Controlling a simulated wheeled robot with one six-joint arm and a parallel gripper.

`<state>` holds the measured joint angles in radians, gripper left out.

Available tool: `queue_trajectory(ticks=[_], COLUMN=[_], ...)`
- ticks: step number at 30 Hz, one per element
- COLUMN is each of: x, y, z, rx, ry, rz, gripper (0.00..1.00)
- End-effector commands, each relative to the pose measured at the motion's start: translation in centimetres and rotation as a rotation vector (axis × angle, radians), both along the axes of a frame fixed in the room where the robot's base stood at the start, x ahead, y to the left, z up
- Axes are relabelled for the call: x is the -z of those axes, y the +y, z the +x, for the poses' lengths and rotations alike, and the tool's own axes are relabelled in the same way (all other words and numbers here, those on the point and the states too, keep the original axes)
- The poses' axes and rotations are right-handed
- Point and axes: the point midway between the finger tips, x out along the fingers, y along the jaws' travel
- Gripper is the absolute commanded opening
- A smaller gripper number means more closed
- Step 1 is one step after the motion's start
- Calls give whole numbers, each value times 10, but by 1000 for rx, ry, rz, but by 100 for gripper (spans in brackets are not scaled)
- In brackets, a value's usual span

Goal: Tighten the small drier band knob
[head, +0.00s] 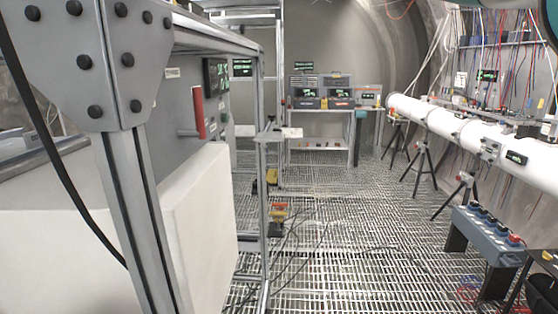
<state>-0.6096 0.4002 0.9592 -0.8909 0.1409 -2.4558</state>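I cannot make out the small drier band knob for certain in the head view. A grey panel on the left carries a red upright handle (198,112) and a dark display with green digits (216,78). A low blue-grey box (487,236) at the lower right has several dark round caps and a red one on top; I cannot tell whether any is the drier band knob. My gripper is not clearly in view; a dark teal rounded part, possibly my arm, shows at the top right edge.
A metal frame post (137,200) stands close on the left. A long white pipe (455,128) on black tripods runs along the right. An instrument bench (322,140) stands at the back. The grated floor (350,240) between is mostly open, with loose cables.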

Motion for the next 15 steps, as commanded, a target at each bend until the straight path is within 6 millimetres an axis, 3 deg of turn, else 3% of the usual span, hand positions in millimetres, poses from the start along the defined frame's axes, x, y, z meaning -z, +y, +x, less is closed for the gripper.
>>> queue_trajectory(ticks=[15], x=[2], y=[7], z=[-2], rx=[-8], ry=[0], rz=[6], gripper=[0])
